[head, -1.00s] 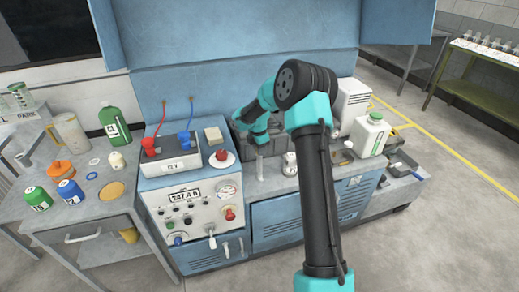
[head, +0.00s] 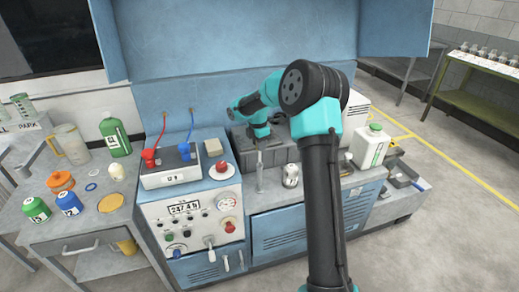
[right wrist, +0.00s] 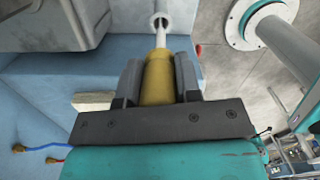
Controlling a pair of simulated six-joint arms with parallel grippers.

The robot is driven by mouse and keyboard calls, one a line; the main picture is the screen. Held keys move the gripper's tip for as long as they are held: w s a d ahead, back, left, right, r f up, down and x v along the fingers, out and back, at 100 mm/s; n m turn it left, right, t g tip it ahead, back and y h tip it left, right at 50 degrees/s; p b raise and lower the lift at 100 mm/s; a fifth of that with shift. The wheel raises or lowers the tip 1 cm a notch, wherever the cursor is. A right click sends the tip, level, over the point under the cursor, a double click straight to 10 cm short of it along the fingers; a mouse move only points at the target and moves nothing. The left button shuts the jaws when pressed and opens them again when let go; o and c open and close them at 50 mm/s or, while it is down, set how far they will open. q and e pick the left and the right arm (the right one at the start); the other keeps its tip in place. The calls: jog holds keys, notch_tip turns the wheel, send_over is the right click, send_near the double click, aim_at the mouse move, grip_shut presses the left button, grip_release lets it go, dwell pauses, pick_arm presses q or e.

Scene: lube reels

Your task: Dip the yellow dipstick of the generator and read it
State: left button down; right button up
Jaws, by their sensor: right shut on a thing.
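My right gripper (right wrist: 158,85) is shut on the yellow dipstick handle (right wrist: 158,78). A pale rod runs from the handle to the round mouth of a tube (right wrist: 159,20); its far end is hidden there. In the head view my right gripper (head: 259,139) points down above an upright grey tube (head: 259,180) on the generator's deck. The handle is too small to make out clearly there. The generator (head: 290,233) is a blue cabinet with a control panel (head: 188,215). My left gripper is in neither view.
A battery (head: 170,168) with red and blue clamps and a red button (head: 221,167) stand left of the tube. A small metal cap or cup (head: 291,176) and a white jug (head: 370,147) stand right. The left bench (head: 90,215) holds bottles and a pitcher.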

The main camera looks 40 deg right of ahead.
jog(key=shift+r, duration=4.5)
jog(key=shift+f, duration=0.2)
